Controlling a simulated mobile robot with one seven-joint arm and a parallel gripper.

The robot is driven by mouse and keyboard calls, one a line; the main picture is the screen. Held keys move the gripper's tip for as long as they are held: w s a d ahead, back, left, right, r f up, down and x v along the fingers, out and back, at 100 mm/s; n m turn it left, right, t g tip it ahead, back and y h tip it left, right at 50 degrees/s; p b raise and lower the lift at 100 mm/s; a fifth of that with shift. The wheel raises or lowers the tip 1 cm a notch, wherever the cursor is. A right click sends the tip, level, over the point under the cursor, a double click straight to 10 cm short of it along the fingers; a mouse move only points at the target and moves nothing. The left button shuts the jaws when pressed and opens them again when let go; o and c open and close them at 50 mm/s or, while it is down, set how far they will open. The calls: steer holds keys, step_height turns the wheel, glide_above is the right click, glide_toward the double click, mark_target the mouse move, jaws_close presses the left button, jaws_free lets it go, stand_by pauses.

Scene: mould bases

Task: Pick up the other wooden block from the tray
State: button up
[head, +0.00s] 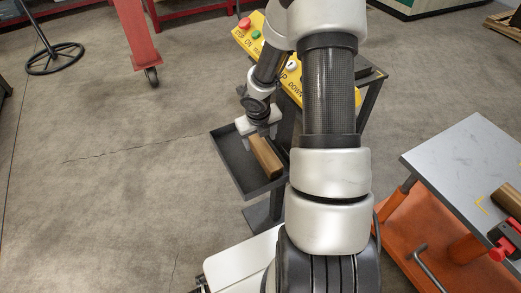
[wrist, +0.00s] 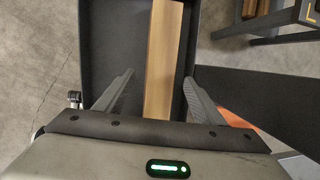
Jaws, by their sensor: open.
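A wooden block (head: 265,157) lies in the dark tray (head: 225,151) of the stand left of my arm. In the wrist view the block (wrist: 161,65) runs lengthwise between the two fingers of my gripper (wrist: 158,80), with a gap on each side. My gripper is open and sits over the tray. In the head view my gripper (head: 259,125) is just above the block's far end. The tray (wrist: 102,40) also shows around the block in the wrist view. Another wooden block (head: 509,201) lies on the grey-topped table at the right edge, partly cut off.
A yellow control panel (head: 252,37) with buttons stands behind the tray. The grey-topped table (head: 462,160) with an orange frame and a red clamp (head: 505,240) is at the right. A red-legged bench (head: 137,30) is at the back left. The floor left of the tray is clear.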

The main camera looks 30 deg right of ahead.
mark_target(260, 144)
steer(key=b+x, duration=0.1)
steer(key=x, duration=0.2)
steer(key=shift+w+f, duration=0.1)
steer(key=shift+f, duration=0.25)
steer(key=shift+r, duration=0.1)
steer(key=c, duration=1.3)
steer(key=shift+c, duration=0.2)
steer(key=shift+r, duration=0.1)
